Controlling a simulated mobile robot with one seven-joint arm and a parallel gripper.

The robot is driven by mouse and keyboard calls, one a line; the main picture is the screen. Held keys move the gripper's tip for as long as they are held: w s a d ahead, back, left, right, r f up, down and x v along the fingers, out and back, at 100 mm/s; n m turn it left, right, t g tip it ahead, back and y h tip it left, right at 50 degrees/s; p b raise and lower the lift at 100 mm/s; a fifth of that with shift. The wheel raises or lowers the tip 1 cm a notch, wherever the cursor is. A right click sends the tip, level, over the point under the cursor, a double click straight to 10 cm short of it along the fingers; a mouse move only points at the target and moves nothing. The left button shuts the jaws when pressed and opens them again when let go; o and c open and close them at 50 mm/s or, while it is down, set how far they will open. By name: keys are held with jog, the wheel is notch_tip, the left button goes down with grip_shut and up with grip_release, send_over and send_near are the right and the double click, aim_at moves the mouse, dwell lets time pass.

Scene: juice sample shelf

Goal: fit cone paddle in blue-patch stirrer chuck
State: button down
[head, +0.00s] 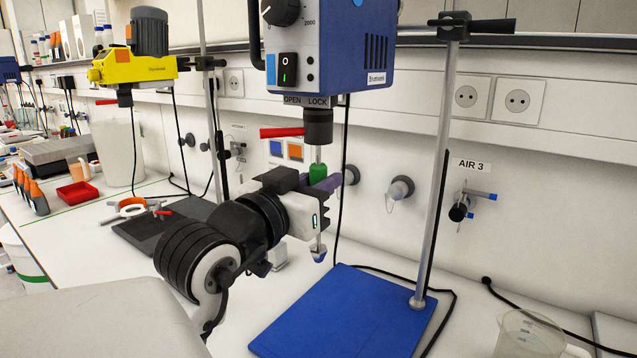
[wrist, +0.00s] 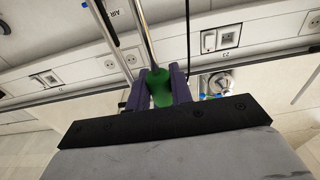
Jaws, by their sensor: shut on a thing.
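The blue stirrer (head: 345,50) hangs on a stand, with a lighter blue patch (head: 271,69) on its left side. Its dark chuck (head: 319,128) points down, and a red lever (head: 281,132) sticks out to the left under the OPEN LOCK label. My gripper (head: 322,180) is shut on the green sleeve (head: 317,171) of the cone paddle (head: 318,253), which hangs upright beneath the chuck. The shaft top is at the chuck's lower end; I cannot tell whether it is inside. The wrist view shows the purple fingers on both sides of the green sleeve (wrist: 160,88).
A blue base plate (head: 345,315) and stand rod (head: 436,170) are at the right. A yellow stirrer (head: 135,65) stands at the back left. A beaker (head: 528,335) is at the front right. A black cable runs behind the base plate.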

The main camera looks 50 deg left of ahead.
jog(key=shift+r, duration=0.35)
jog(key=c, duration=1.2)
grip_release()
jog(key=shift+o, duration=0.2)
jog(key=b+v, duration=0.3)
jog(key=v, duration=1)
jog(key=shift+s, duration=0.4)
jog(key=shift+d+f, duration=0.1)
jog(key=shift+f, duration=0.05)
